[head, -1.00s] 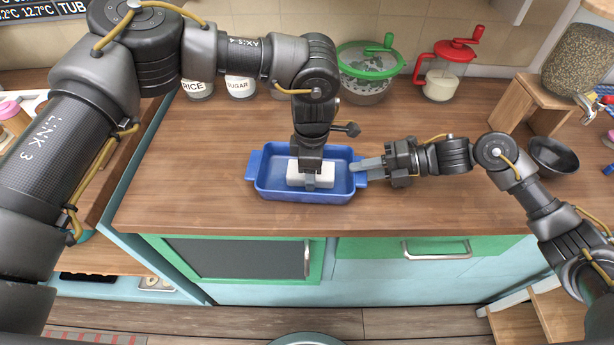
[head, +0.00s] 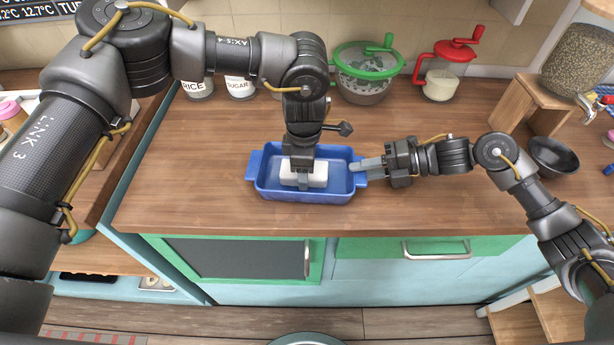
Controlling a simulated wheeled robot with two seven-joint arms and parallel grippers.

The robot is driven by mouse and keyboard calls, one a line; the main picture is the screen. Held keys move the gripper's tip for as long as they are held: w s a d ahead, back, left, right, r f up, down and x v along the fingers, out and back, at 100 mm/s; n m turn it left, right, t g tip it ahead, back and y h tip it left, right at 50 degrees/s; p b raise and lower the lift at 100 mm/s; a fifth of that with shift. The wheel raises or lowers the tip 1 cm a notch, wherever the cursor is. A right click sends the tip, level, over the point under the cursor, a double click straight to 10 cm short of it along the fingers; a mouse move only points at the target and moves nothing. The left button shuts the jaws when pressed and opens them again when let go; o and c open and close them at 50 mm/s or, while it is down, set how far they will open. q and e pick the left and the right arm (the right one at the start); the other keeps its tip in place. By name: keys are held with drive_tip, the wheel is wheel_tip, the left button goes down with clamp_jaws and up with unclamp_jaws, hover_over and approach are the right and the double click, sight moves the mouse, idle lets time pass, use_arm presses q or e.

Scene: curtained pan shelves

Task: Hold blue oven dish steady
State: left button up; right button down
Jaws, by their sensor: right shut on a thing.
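The blue oven dish (head: 275,193) stands upright on the wooden counter in the head view, with a short handle at each end. My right gripper (head: 360,166) comes in from the right and is shut on the dish's right end, at the rim by the handle. A white block (head: 317,174) lies in the dish. My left gripper (head: 302,180) points down into the dish from above. One finger shows in front of the block; the other is hidden behind it. The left jaws look shut on the block.
A green-lidded bowl (head: 364,85) and a red-topped jug (head: 441,83) stand at the back. A black bowl (head: 552,157) and a wooden stand (head: 535,98) are at the right. The counter (head: 190,170) left of the dish is clear.

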sight(323, 170)
use_arm(q)
drive_tip(key=shift+s+d+f, duration=0.1)
drive_tip(key=shift+d, duration=1)
drive_tip(key=shift+s+d+f, duration=0.1)
drive_tip(key=shift+d, duration=0.95)
use_arm(e)
drive_tip(key=shift+s+f, duration=0.2)
drive_tip(key=shift+f, duration=0.3)
use_arm(q)
drive_tip(key=shift+w+a+r, duration=0.1)
drive_tip(key=shift+a+r, duration=0.2)
drive_tip(key=shift+a, duration=0.65)
drive_tip(key=shift+w+a+r, duration=0.1)
drive_tip(key=shift+a+r, duration=0.2)
drive_tip(key=shift+a, duration=0.6)
wheel_tip(323, 170, up, 10)
drive_tip(key=shift+r, duration=0.2)
use_arm(e)
drive_tip(key=c, duration=1.2)
unclamp_jaws()
drive_tip(key=shift+w, duration=0.15)
drive_tip(key=shift+o, duration=0.2)
drive_tip(key=shift+r, duration=0.15)
